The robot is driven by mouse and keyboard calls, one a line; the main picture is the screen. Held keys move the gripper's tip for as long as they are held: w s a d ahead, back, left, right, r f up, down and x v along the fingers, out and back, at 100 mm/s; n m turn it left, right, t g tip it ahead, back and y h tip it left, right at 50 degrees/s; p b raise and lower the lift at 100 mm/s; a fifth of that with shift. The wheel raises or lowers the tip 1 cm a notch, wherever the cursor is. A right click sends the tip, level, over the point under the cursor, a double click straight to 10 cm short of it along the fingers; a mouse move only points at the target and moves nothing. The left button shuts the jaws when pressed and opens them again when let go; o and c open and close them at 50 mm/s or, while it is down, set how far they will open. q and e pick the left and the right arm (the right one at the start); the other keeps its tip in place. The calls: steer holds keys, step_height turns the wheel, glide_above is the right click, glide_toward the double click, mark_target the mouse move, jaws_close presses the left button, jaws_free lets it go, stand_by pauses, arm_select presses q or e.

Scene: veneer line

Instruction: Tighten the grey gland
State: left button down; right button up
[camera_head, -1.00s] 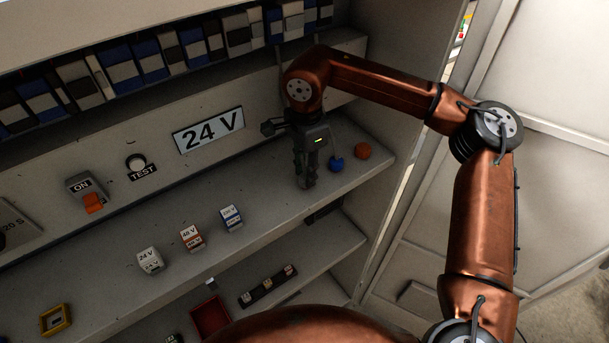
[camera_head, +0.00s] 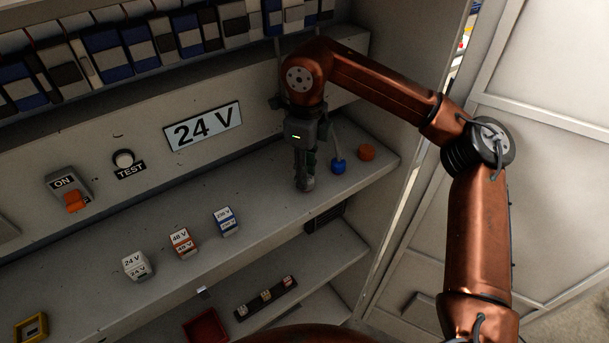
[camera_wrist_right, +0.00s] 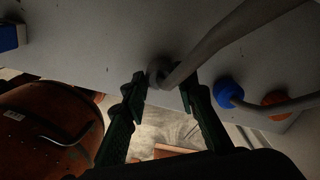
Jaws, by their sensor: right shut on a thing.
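My right gripper (camera_head: 304,184) points down at the right end of the upper shelf. In the right wrist view its fingers (camera_wrist_right: 162,86) are shut on the grey gland (camera_wrist_right: 157,72), one on each side of it. A grey cable (camera_wrist_right: 218,36) runs from the gland. In the head view the fingers hide the grey gland. A blue gland (camera_head: 338,167) and an orange gland (camera_head: 366,152) stand to the right, apart from the gripper. The blue one (camera_wrist_right: 229,92) and the orange one (camera_wrist_right: 276,102) also show in the right wrist view. My left gripper is out of view.
The 24 V (camera_head: 135,265), 48 V (camera_head: 183,243) and blue-marked (camera_head: 226,221) blocks stand on the shelf (camera_head: 265,213) to the left. Behind are a 24 V sign (camera_head: 203,127), a TEST button (camera_head: 123,158) and an orange switch (camera_head: 74,201). A side wall closes the right.

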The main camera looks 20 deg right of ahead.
steer(key=m, duration=0.2)
steer(key=f+m+b, duration=0.1)
steer(key=m, duration=0.1)
steer(key=shift+s+d+m, duration=0.1)
steer(key=shift+s+m, duration=0.05)
steer(key=shift+m, duration=0.15)
steer(key=shift+m+b, duration=0.8)
steer(key=shift+m, duration=1.8)
steer(key=shift+r, duration=0.1)
steer(key=o, duration=1.2)
steer(key=shift+r, duration=0.2)
steer(key=shift+c, duration=0.2)
steer(key=shift+r, duration=0.15)
step_height(320, 180, up, 12)
